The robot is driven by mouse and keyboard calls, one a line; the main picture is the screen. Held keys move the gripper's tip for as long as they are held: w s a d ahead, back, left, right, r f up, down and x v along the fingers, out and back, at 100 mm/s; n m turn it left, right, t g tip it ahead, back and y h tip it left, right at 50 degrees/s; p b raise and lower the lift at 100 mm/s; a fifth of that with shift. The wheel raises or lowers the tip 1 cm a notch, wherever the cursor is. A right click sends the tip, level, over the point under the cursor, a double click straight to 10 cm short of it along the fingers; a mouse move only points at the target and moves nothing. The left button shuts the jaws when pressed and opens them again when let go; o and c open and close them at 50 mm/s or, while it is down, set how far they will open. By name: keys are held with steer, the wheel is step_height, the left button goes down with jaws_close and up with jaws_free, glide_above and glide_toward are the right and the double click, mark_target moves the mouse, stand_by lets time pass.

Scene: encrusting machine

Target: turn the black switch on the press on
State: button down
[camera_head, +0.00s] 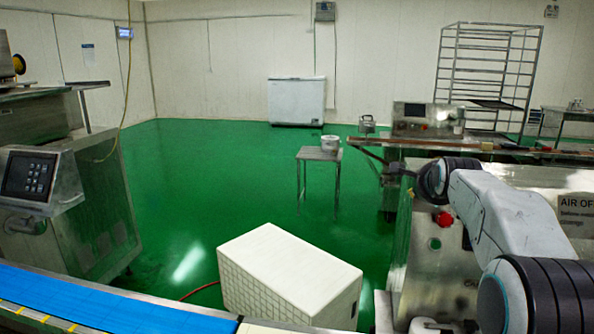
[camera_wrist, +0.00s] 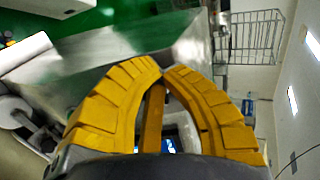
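The press (camera_head: 435,275) is the steel machine at the right of the head view, partly covered by my arm. Its front carries a red button (camera_head: 442,219) and a green button (camera_head: 435,243). A small dark part (camera_head: 466,240) to the right of these, under my arm, may be the black switch; I cannot tell its setting. In the wrist view my gripper (camera_wrist: 163,73) has its two yellow fingers brought together at the tips, with nothing visible held. The switch does not show clearly in the wrist view. In the head view the fingers are not clearly visible.
A cream box (camera_head: 290,275) stands in front of the press to the left. A blue conveyor belt (camera_head: 100,300) runs along the lower left. A small table (camera_head: 320,154) with a pot and a steel rack (camera_head: 487,75) stand farther back. Green floor is free between them.

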steer(key=shift+w+a, duration=0.1)
steer(key=shift+a, duration=0.2)
steer(key=shift+b+v, duration=0.65)
steer(key=shift+v, duration=2.35)
steer(key=shift+r, duration=0.1)
